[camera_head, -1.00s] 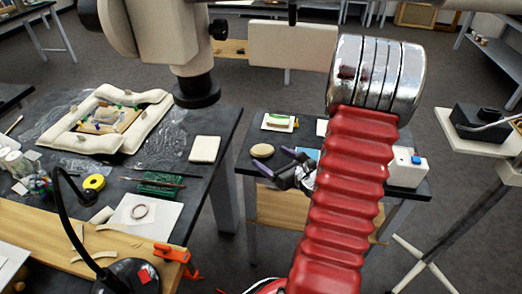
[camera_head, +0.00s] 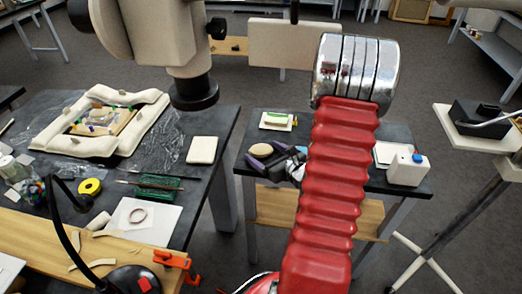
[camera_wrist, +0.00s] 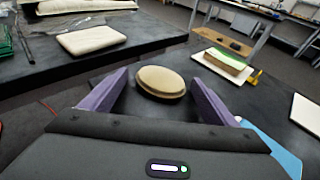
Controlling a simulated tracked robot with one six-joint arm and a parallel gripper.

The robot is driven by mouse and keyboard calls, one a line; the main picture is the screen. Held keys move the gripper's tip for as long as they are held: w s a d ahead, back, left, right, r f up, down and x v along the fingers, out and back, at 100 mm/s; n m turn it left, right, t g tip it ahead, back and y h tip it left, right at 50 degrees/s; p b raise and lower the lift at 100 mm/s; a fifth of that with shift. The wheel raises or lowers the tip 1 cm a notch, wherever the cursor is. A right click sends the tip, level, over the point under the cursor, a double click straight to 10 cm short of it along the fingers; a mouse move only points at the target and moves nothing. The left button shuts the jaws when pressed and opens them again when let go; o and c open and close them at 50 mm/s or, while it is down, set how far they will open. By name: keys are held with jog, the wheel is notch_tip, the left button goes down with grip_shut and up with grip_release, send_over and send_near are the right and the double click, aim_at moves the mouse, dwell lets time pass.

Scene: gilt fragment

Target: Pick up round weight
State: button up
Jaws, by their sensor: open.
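The round weight (camera_head: 268,151) is a flat beige disc lying on the small dark table, near its left end. In the wrist view the round weight (camera_wrist: 162,82) lies ahead, between the tips of my two purple fingers. My gripper (camera_wrist: 159,80) is open, with a finger on each side of the disc and dark gaps showing beside it. In the head view my gripper (camera_head: 270,157) is low over the table, just in front of the disc. I cannot tell how high the fingertips are above the tabletop.
A pad with a green-topped block (camera_wrist: 226,61) lies beyond the weight to the right. A blue sheet (camera_wrist: 272,146) lies near the right finger. A white box with a blue cap (camera_head: 408,168) stands at the right. The larger table (camera_head: 222,135) is at left, across a gap.

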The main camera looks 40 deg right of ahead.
jog(key=shift+c, duration=0.7)
jog(key=c, duration=1.2)
